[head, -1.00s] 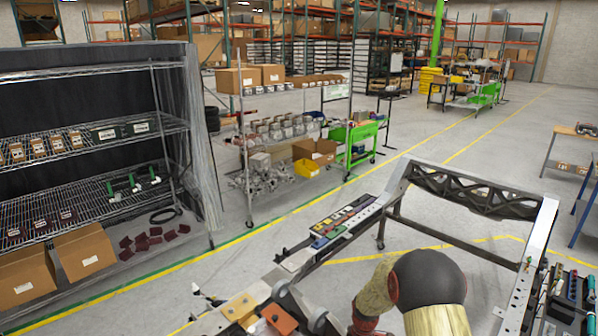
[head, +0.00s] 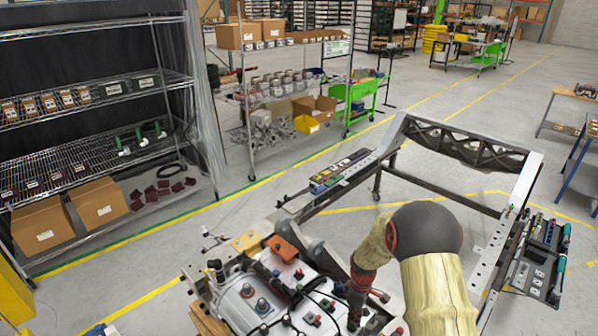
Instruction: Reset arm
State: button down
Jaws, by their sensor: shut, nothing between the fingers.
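My arm comes up from the bottom edge in the head view, with a tan link (head: 432,293), a dark rounded elbow (head: 427,228) and a red wrist part (head: 362,281). My gripper (head: 354,316) is the dark end below the wrist, small and partly lost against the cluttered parts behind it. It is shut and holds nothing. Its fingertips cannot be made out clearly. In the picture it overlaps the right side of the engine-like assembly (head: 240,303); I cannot tell whether they touch.
The chassis frame (head: 478,275) surrounds open floor behind my arm. A dark parts tray (head: 533,272) is at its right and small parts lie on its left rail (head: 335,180). Wire shelves (head: 90,88) with boxes stand left. The aisle beyond is clear.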

jog(key=s+r+m+t+b, duration=0.3)
jog(key=s+r+m+b, duration=0.3)
jog(key=s+b, duration=0.6)
jog(key=s+r+m+t+b, duration=0.3)
jog(key=s+r+m+b, duration=0.2)
jog(key=s+r+b, duration=0.6)
jog(key=s+b, duration=0.1)
jog(key=s, duration=0.6)
jog(key=shift+r+m, duration=0.15)
jog(key=shift+m, duration=0.25)
jog(key=shift+w, duration=0.1)
